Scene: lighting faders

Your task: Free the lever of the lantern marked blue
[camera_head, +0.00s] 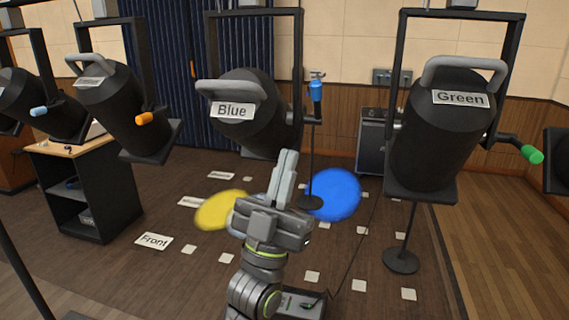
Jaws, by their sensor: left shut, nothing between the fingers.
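The lantern marked Blue (243,128) hangs in a dark yoke at the upper middle, with a grey handle and a white label. Its blue lever (316,91) stands roughly upright on the right side of the yoke. My left gripper (288,158) rises from the bottom middle, below the lantern's front and left of the lever in the picture. Its fingers are together and hold nothing. It appears apart from the lever. My right gripper is not in the view.
The Green lantern (435,145), with a green lever (532,154), hangs at right. A lantern with an orange lever (144,119) hangs at left. Blue (335,195) and yellow (218,210) light spots lie on the floor. A dark cabinet (95,195) stands at left.

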